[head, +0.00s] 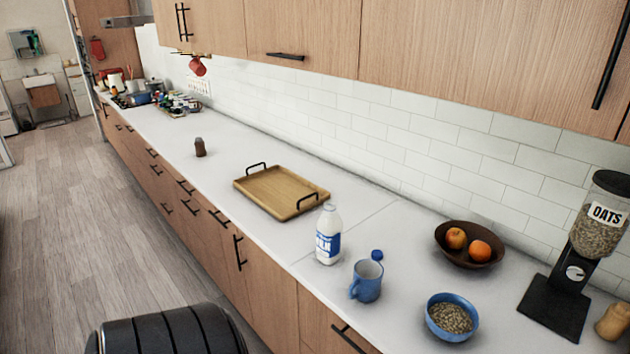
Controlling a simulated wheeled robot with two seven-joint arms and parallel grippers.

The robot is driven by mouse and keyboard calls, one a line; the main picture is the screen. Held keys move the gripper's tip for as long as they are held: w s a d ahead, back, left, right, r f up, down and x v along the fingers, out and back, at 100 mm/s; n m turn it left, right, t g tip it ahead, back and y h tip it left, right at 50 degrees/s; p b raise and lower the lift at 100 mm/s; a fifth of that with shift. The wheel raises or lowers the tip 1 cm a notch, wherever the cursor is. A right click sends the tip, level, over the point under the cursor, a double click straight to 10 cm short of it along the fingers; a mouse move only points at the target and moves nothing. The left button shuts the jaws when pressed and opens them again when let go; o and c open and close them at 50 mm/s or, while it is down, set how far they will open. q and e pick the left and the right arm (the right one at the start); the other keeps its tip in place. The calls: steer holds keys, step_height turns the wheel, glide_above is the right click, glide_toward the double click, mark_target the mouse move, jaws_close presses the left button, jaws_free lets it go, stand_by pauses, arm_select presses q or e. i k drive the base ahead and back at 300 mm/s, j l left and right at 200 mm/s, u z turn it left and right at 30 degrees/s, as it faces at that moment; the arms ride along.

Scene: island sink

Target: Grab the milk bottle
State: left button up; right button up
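The milk bottle (328,235) is white with a blue label and stands upright and open-topped on the white countertop. A small blue cap (377,255) lies on the counter to its right. A blue mug (367,281) stands close in front of the bottle, to its lower right. Neither of my grippers shows in the head view, so I see nothing holding the bottle.
A wooden tray (253,189) with black handles lies behind the bottle. To the right are a blue bowl of grain (432,327), a brown fruit bowl (494,260) and an oats dispenser (547,309). Upper cabinets (430,50) overhang the counter.

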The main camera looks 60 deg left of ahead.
mark_target(329, 226)
steer(key=u, duration=1.7)
